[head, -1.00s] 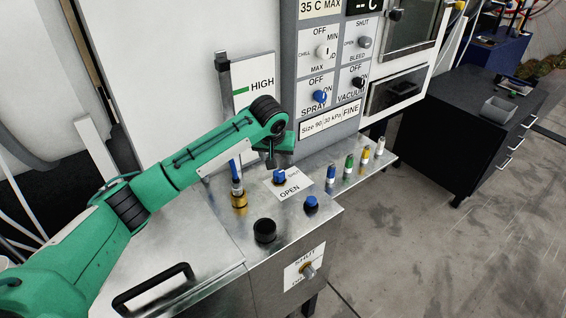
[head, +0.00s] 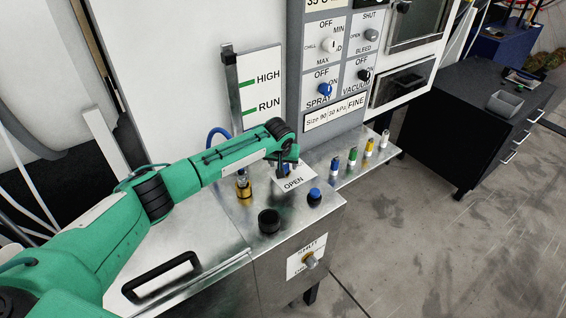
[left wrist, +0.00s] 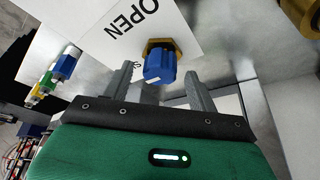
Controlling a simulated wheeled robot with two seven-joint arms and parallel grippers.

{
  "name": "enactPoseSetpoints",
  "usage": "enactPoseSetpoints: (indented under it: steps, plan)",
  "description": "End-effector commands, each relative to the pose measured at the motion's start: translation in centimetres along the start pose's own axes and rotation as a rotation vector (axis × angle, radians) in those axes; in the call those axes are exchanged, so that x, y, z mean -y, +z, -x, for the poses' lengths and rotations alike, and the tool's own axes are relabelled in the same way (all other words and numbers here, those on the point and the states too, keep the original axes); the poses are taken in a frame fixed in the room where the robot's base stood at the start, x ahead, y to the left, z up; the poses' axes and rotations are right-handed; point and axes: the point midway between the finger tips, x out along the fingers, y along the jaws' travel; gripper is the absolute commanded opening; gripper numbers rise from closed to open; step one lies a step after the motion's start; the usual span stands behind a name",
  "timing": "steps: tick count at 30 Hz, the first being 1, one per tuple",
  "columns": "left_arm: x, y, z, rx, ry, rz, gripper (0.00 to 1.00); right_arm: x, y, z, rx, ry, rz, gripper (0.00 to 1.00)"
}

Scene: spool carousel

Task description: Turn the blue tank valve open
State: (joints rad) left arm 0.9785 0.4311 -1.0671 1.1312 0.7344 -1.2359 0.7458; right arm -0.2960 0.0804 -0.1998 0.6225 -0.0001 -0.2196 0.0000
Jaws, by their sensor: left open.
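The blue tank valve is a small blue knob on a brass hex base, seen in the left wrist view (left wrist: 159,65). It stands on the steel bench beside a white SHUT/OPEN label (head: 294,178). In the head view the gripper mostly hides the knob. My left gripper (head: 284,166) is open and points down over the valve. In the left wrist view its two fingers (left wrist: 159,78) are on either side of the knob, with gaps visible. The knob's pointer direction is hard to tell. My right gripper is not in view.
A brass fitting with a blue hose (head: 243,186), a black knob (head: 269,221) and another blue knob (head: 314,197) stand close by. Several coloured valves (head: 352,159) line the shelf at right. A control panel (head: 336,75) rises behind.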

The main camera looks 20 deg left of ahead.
Motion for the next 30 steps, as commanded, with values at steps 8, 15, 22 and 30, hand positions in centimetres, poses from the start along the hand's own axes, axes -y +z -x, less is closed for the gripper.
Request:
enactPoseSetpoints:
  steps: [8,15,22,30]
  plan:
    - [-0.01,0.02,-0.39,0.000,0.000,0.000,0.59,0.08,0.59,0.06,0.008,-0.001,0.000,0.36]
    - [0.00,0.01,-0.37,0.000,0.000,0.000,0.28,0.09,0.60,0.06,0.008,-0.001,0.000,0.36]
    - [0.02,0.01,-0.35,0.000,0.001,-0.003,0.14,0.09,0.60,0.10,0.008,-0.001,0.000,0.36]
    - [0.08,0.02,-0.31,0.001,0.033,-0.075,0.14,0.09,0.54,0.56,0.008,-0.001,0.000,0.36]
